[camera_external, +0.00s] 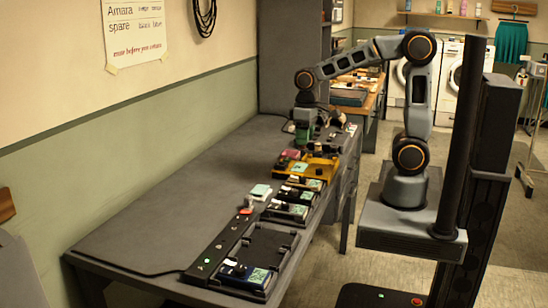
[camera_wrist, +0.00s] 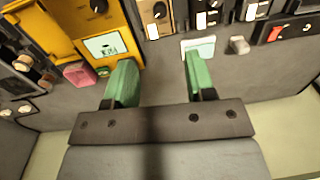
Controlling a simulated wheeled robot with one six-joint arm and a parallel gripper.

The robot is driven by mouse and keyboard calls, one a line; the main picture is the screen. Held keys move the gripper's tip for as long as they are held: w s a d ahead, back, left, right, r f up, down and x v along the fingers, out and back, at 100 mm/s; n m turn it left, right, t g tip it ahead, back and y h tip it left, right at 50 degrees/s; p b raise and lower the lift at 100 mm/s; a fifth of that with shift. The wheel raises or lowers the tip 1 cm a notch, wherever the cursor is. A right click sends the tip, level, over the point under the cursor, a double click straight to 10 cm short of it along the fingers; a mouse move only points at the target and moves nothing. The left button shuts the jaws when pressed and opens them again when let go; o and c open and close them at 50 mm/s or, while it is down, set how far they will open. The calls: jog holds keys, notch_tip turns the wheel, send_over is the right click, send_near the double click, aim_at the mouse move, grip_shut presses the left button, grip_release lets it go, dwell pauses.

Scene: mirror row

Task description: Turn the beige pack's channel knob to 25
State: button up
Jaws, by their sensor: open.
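A narrow beige pack (camera_wrist: 146,14) stands at the top edge of the wrist view, just right of the yellow unit. It carries a dark round knob (camera_wrist: 159,10) and a light label; its far part is cut off, and I cannot read the knob's setting. I cannot make the pack out surely in the external view. My gripper (camera_wrist: 161,80) has green fingers spread wide with nothing between them, nearer the wrist camera than the pack. In the external view my gripper (camera_external: 303,138) hangs over the far part of the bench, near the yellow unit.
A yellow unit (camera_external: 318,166) with a dark knob and green screen stands in the row; a pink block (camera_wrist: 78,75) lies beside it. Darker packs, a white-green block (camera_wrist: 198,46) and a grey knob-like piece (camera_wrist: 239,44) are close by. The bench's left side (camera_external: 150,190) is mostly clear.

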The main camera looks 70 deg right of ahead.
aim_at(303, 178)
jog(key=shift+r, duration=0.35)
jog(key=f+m, duration=0.1)
jog(key=f, duration=0.3)
jog(key=f+m+p, duration=0.1)
jog(key=f, duration=0.4)
jog(key=a+f+m+p, duration=0.1)
jog(key=f, duration=0.4)
jog(key=shift+m+h, duration=0.3)
jog(key=shift+h, duration=0.1)
grip_shut()
jog(key=shift+n, duration=1.9)
